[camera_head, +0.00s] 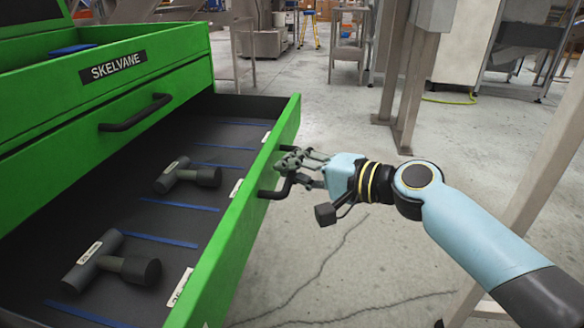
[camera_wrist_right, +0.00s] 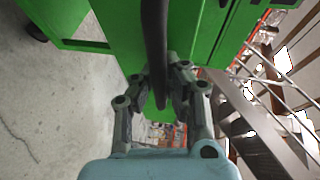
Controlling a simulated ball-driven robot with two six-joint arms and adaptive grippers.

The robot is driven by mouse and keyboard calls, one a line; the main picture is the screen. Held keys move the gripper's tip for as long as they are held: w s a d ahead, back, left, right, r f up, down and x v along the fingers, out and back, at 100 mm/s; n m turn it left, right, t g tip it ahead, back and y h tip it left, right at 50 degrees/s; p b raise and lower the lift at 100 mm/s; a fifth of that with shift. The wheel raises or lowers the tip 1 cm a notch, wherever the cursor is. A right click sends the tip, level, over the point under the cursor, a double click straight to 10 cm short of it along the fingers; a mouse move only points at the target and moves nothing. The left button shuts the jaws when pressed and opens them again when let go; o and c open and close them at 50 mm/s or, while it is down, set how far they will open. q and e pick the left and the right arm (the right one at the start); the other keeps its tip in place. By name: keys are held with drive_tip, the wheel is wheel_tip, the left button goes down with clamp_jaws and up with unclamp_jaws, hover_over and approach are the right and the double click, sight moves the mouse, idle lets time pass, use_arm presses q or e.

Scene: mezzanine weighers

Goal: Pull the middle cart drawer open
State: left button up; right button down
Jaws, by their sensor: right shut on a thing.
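The green cart (camera_head: 165,60) stands at the left of the head view, with a SKELVANE label on its upper part. Its middle drawer (camera_head: 233,217) is pulled well out, below a closed drawer with a black handle (camera_head: 135,112). My right gripper (camera_head: 298,168) is shut on the open drawer's black handle (camera_head: 270,194), at the outer side of the drawer front. In the right wrist view, the dark handle bar (camera_wrist_right: 154,45) runs between the fingers of my right gripper (camera_wrist_right: 158,88). My left gripper is not in view.
Bare concrete floor (camera_head: 330,260) lies in front of the drawer. A metal post (camera_head: 405,80) and grey legs stand behind and right of my right arm.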

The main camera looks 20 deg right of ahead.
drive_tip(key=c, duration=1.4)
unclamp_jaws()
drive_tip(key=shift+f, duration=0.15)
drive_tip(key=shift+o, duration=0.3)
drive_tip(key=v, duration=1.2)
